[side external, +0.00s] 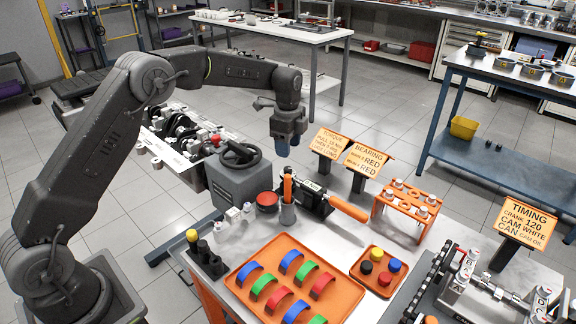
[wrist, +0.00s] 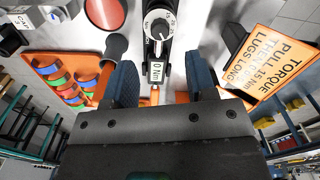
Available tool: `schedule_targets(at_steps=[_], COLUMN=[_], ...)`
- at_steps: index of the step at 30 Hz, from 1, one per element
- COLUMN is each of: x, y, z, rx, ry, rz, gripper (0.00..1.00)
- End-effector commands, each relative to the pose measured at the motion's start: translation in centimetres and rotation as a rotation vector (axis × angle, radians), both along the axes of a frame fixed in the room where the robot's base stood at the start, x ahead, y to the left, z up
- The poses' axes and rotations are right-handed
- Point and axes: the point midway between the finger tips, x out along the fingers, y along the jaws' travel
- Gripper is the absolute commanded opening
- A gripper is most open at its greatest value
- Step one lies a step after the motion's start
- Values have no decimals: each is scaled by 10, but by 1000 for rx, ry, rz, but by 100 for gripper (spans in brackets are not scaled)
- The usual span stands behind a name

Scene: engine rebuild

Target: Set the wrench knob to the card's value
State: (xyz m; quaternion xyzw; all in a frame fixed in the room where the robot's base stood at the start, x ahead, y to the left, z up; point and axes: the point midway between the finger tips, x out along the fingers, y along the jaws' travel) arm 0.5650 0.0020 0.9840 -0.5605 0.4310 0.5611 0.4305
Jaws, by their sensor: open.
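The torque wrench lies on the bench, with its orange handle (side external: 347,208) pointing right and its dark body (side external: 312,197) to the left. In the wrist view its round dial knob (wrist: 158,27) has a white scale around it, and a small display (wrist: 157,72) below reads 0 Nm. The orange torque card (wrist: 277,65) stands on the right in that view and reads 15 NM; it also shows in the side view (side external: 330,144). My gripper (side external: 289,146) is open and empty above the wrench. Its two blue fingers (wrist: 160,80) straddle the display's line, apart from the knob.
An orange tray (side external: 262,252) of coloured bearing shells lies in front. A bearing card (side external: 367,160) stands beside the torque card. An orange rack (side external: 410,204) with pistons, a small cap tray (side external: 362,281) and a grey handwheel box (side external: 238,185) surround the wrench.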

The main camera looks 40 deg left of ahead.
Motion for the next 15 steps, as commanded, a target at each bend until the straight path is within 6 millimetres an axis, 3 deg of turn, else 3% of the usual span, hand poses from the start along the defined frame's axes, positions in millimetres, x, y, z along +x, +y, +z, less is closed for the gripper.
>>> schedule_targets(at_steps=[6, 15], x=[-1, 0], y=[0, 0], z=[-43, -70], rx=[0, 0], ry=[3, 0], rz=[1, 1], gripper=[51, 51])
